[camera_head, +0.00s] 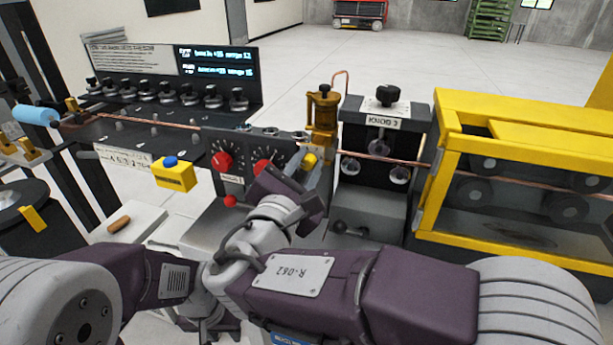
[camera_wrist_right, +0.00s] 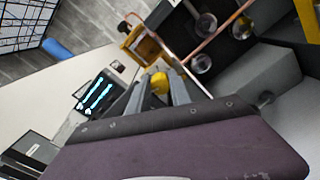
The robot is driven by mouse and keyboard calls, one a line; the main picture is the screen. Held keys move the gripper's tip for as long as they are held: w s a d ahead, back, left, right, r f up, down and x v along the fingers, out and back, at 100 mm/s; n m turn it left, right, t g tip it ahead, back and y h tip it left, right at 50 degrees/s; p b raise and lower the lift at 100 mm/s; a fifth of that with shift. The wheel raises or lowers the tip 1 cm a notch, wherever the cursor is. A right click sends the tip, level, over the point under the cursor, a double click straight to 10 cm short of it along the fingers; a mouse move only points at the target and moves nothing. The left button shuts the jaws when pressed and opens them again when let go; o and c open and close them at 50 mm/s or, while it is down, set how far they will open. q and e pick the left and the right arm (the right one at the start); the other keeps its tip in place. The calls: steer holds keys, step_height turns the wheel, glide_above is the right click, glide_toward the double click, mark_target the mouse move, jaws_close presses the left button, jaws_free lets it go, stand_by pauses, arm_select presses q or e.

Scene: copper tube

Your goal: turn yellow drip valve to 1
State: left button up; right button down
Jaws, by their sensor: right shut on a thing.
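The yellow drip valve (camera_head: 310,159) is a small yellow knob below the brass oiler (camera_head: 322,112), by the copper tube (camera_head: 385,159). In the right wrist view the valve (camera_wrist_right: 159,82) sits between the two grey fingers. My right gripper (camera_head: 305,168) is shut on it. The fingers hide part of the knob, and I cannot read its number. My left gripper (camera_head: 207,322) is low in the head view, mostly hidden behind my arms, so its jaws cannot be made out.
Left of the valve is a panel with red knobs (camera_head: 222,161) and a yellow box with a blue button (camera_head: 174,173). Right of it stand a roller unit (camera_head: 384,112) and a yellow guarded machine (camera_head: 520,105). A lit display (camera_head: 217,64) is at the back.

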steer(key=m+b, duration=0.1)
steer(key=b, duration=0.1)
steer(key=m+b, duration=0.4)
steer(key=shift+f, duration=0.35)
steer(key=shift+r+m+b, duration=0.2)
steer(key=shift+m+b, duration=1.6)
steer(key=shift+b, duration=0.05)
steer(key=c, duration=1.2)
jaws_free()
steer(key=shift+r, duration=0.1)
steer(key=v, duration=0.9)
